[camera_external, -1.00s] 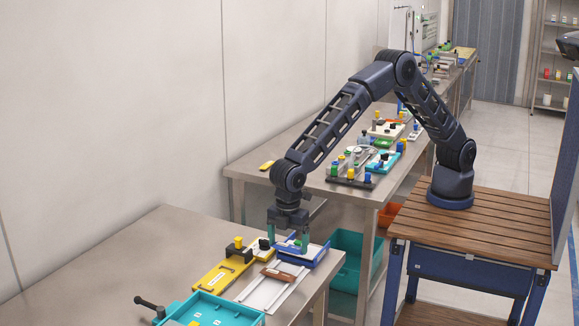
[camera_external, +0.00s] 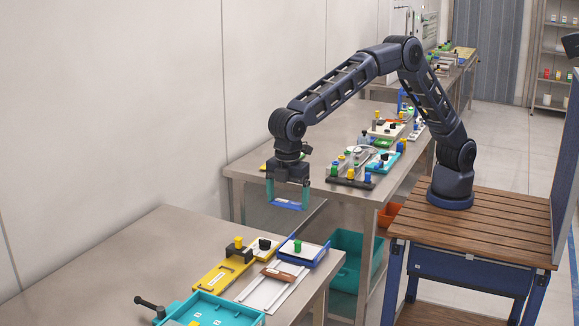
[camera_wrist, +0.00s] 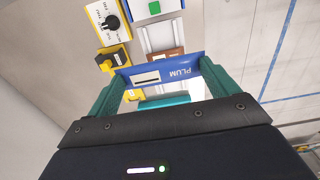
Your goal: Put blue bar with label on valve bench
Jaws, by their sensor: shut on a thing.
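The blue bar (camera_external: 287,206) carries a white label and hangs in the air above the far edge of the near bench. In the wrist view the blue bar (camera_wrist: 160,74) spans the jaws and shows the word "PLUM", upside down. My gripper (camera_external: 288,203) is shut on it, with the teal fingers at its two ends; the gripper also shows in the wrist view (camera_wrist: 163,70). Two steel benches are in view, the near bench (camera_external: 130,235) and the far bench (camera_external: 262,150). Which one is the valve bench I cannot tell.
On the near bench are a blue-edged plate with a green button (camera_external: 298,246), a yellow plate with knobs (camera_external: 222,273), a brown block (camera_external: 279,274) and a teal tray (camera_external: 212,310). Several fixtures crowd the far bench. A teal bin (camera_external: 350,248) stands below.

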